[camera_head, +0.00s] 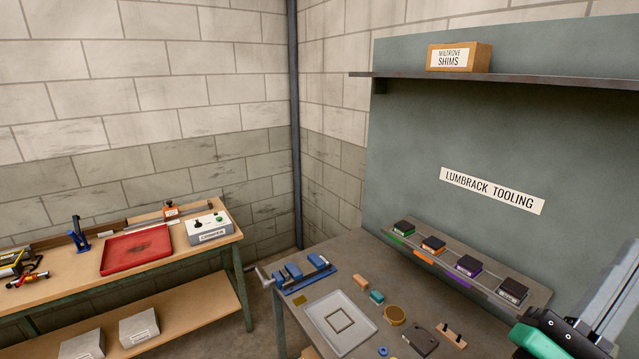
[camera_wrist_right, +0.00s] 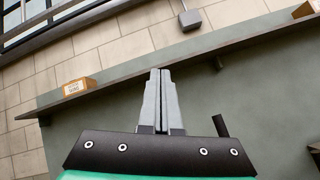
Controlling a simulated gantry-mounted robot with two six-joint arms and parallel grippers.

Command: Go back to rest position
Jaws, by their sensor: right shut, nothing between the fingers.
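My right arm comes in at the right edge of the head view, with green and black housing and grey fingers in sight. In the right wrist view my right gripper (camera_wrist_right: 166,75) has its two grey fingers together with nothing between them. It points at the green wall panel (camera_wrist_right: 235,75) and the shelf (camera_wrist_right: 190,45), apart from any object as far as I can tell. My left gripper is not in the head view.
A grey bench (camera_head: 300,325) holds a blue vise (camera_head: 300,272), a pale tray (camera_head: 340,322) and several small parts. Several dark blocks line a rack (camera_head: 455,262) near my right arm. A wooden bench (camera_head: 180,255) with a red tray (camera_head: 137,249) stands left.

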